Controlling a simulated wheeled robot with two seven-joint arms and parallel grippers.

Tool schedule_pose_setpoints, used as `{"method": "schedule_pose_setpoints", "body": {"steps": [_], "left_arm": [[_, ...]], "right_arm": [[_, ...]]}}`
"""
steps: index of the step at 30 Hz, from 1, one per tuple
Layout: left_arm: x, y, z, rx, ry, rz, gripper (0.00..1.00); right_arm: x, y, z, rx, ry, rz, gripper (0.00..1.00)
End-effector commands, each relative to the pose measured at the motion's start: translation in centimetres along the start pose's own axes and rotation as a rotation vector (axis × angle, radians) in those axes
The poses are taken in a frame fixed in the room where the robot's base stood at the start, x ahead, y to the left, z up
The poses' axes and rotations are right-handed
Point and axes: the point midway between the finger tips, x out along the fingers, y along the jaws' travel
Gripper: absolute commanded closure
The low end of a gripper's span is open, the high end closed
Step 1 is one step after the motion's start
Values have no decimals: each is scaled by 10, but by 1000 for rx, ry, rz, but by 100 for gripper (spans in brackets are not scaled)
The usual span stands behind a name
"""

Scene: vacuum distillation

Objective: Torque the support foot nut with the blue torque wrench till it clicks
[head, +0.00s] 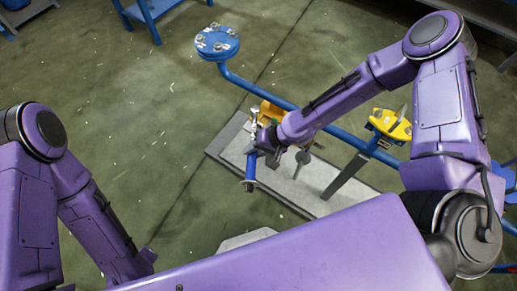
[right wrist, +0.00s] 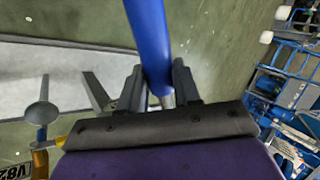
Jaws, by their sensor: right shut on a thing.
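My right gripper (head: 262,150) is shut on the blue torque wrench (head: 249,178) above the left part of a grey base plate (head: 226,140). The wrench's blue handle points toward the bottom of the head view. In the right wrist view the handle (right wrist: 150,40) rises from between the two dark fingers (right wrist: 158,90). Its other end is hidden there by the gripper. I cannot make out the support foot nut in either view. My left forearm shows at the lower left of the head view, but its gripper is out of sight.
A blue pipe (head: 335,132) crosses above the plate and ends at a round blue flange (head: 217,42). A yellow part (head: 270,111) sits close beside my right gripper, and another yellow part (head: 390,124) stands farther right. A slanted grey support (head: 347,178) meets the plate. Floor at left is open.

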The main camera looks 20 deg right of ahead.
Motion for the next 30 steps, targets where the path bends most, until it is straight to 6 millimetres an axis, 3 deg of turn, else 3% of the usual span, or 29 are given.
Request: {"method": "schedule_pose_setpoints", "body": {"steps": [6,19,30], "left_arm": [[-1,0,0,0,0,0,49],[-1,0,0,0,0,0,49],[-1,0,-1,0,0,0,49]], "right_arm": [[10,-16,1,82,64,0,100],[14,-20,0,111,86,-1,100],[30,-41,-4,240,184,2,100]]}}
